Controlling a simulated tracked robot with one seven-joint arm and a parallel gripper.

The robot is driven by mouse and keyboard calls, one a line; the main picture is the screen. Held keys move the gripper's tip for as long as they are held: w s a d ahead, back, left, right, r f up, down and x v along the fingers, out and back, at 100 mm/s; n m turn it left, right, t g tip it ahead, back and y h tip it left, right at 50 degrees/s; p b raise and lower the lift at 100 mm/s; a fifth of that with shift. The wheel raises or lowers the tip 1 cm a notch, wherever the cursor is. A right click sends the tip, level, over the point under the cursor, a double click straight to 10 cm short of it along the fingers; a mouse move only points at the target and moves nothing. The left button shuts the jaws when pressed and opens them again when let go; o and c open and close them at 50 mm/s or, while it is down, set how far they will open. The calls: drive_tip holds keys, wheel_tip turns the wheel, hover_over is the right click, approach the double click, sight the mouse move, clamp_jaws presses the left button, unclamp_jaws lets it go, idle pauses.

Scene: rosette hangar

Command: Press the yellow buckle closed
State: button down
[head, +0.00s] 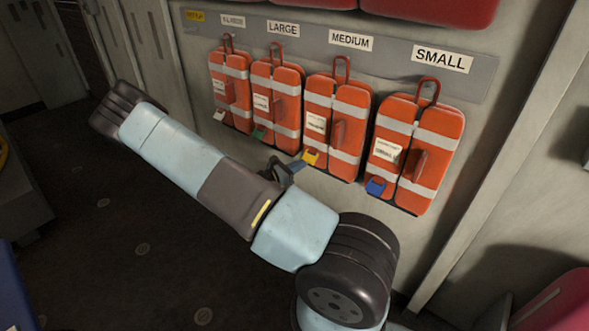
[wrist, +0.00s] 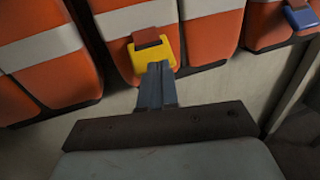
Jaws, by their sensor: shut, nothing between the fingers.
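The yellow buckle (head: 310,157) is at the lower end of the orange life vest (head: 320,104) under the MEDIUM label. In the wrist view the yellow buckle (wrist: 140,57) has a brown-red tongue (wrist: 146,37) at its top edge. I cannot tell how far the tongue is in. My gripper (wrist: 155,68) is shut and empty, its tips overlapping the lower middle of the buckle in the wrist view. I cannot tell if they touch it. In the head view my gripper (head: 299,164) is just below and left of the buckle, and its tips are small and dark.
Other orange vests hang in the row: one under SMALL with a blue buckle (head: 376,187), one under LARGE with a green buckle (head: 259,132), and one at left with a white buckle (head: 219,116). The wall below the vests is bare. Dark floor (head: 100,230) lies open at left.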

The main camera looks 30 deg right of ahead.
drive_tip(key=shift+w+d, duration=0.25)
drive_tip(key=shift+d, duration=0.4)
drive_tip(key=shift+w+d, duration=0.2)
drive_tip(key=shift+d, duration=0.4)
idle(0.5)
drive_tip(key=shift+d+f, duration=0.1)
idle(1.1)
drive_tip(key=shift+w+d, duration=0.25)
drive_tip(key=shift+d, duration=0.2)
drive_tip(key=shift+f, duration=0.35)
idle(0.3)
drive_tip(key=shift+w+d, duration=0.15)
drive_tip(key=shift+d, duration=0.25)
idle(0.4)
drive_tip(key=shift+f, duration=0.15)
drive_tip(key=shift+w+d, duration=0.1)
drive_tip(key=shift+d, duration=0.2)
idle(0.6)
drive_tip(key=s+a, duration=0.3)
drive_tip(key=a, duration=0.5)
drive_tip(key=shift+a, duration=0.25)
idle(0.9)
